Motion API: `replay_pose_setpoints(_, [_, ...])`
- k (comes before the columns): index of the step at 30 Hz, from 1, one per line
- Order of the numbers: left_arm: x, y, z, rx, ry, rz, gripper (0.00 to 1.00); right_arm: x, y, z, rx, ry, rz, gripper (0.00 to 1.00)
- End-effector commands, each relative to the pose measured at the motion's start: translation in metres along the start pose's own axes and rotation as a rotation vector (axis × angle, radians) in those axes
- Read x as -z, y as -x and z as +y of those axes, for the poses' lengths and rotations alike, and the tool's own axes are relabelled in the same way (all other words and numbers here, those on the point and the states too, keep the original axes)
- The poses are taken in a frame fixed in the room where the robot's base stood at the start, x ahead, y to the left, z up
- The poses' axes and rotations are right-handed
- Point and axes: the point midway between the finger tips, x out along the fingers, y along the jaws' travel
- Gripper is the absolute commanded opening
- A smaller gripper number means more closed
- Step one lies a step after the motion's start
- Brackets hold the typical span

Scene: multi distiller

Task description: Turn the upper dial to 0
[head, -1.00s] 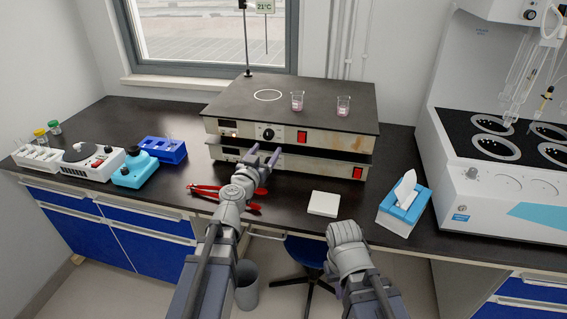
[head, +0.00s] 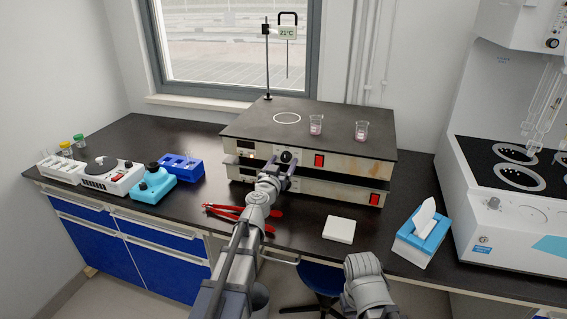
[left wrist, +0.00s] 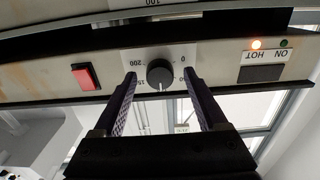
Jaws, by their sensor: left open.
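The upper dial (head: 286,157) is a round black knob on the front of the upper hot plate (head: 240,152). The dial also shows in the left wrist view (left wrist: 160,74), which is upside down, with a white pointer line and printed numbers around it. The pointer line points to the picture's bottom, away from the 0 marks. My left gripper (head: 281,166) is open, its fingers (left wrist: 159,77) on either side of the dial with gaps visible. A lower hot plate (head: 330,189) sits beneath; its dial is hidden behind my gripper. My right gripper is out of view.
A red switch (left wrist: 86,76) and a lit HOT lamp (left wrist: 256,44) flank the dial. Red tongs (head: 225,210), a white pad (head: 339,229) and a tissue box (head: 421,236) lie on the bench in front.

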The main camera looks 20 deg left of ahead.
Motion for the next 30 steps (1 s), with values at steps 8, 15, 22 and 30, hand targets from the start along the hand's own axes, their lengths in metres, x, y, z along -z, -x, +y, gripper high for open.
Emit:
replay_pose_setpoints(8, [0.0000,-0.0036,0.0003,0.000,0.000,0.000,0.75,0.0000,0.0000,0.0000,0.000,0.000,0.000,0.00])
replay_pose_setpoints(15, [0.0000,-0.0034,0.0002,0.000,0.000,0.000,0.49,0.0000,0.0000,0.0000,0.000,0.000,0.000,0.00])
replay_pose_setpoints(22, [0.0000,-0.0034,0.0001,0.000,0.000,0.000,0.23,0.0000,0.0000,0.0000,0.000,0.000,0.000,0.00])
replay_pose_setpoints(30, [0.0000,-0.0034,0.0000,0.000,0.000,0.000,0.00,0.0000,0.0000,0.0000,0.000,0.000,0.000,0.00])
